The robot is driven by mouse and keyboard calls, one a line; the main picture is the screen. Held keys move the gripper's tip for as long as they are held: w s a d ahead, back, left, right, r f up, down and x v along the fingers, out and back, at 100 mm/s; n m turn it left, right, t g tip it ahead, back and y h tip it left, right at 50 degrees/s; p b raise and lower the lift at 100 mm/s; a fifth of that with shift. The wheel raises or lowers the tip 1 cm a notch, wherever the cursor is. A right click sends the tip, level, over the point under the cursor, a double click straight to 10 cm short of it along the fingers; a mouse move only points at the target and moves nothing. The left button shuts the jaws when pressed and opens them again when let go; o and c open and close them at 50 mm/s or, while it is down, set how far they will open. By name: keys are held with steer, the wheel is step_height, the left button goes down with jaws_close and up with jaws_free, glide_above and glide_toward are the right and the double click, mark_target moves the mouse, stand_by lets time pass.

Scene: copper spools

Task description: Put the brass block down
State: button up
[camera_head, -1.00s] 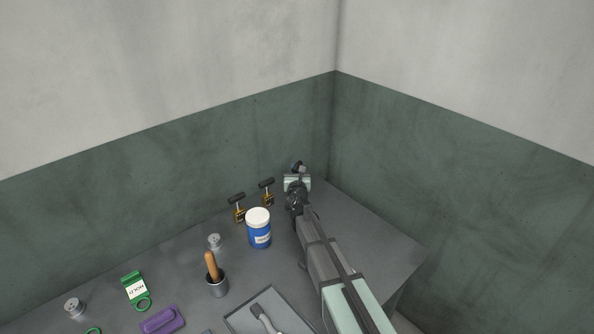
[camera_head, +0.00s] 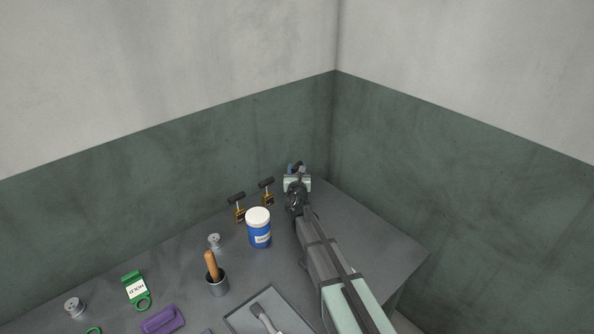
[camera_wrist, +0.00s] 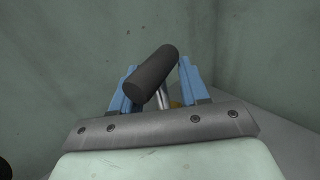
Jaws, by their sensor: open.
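The brass block (camera_wrist: 176,104) shows only as a small brass patch low between my fingers in the wrist view. Its silver stem (camera_wrist: 162,97) and black cylindrical handle (camera_wrist: 154,74) rise between them, with the handle tilted in the picture. My gripper (camera_wrist: 158,70) is open, its blue fingers on either side of the stem and apart from each other. In the head view my gripper (camera_head: 296,170) is at the far right corner of the table, and my wrist hides the block there. Whether the block's base rests on the table is hidden.
Two similar brass pieces with black handles (camera_head: 239,208) (camera_head: 267,192) stand left of my gripper. A blue jar with a white lid (camera_head: 259,229) stands nearer. Walls close the corner behind.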

steer(key=s, duration=0.7)
steer(key=s+d, duration=0.1)
steer(key=s, duration=0.3)
steer(key=shift+s, duration=0.25)
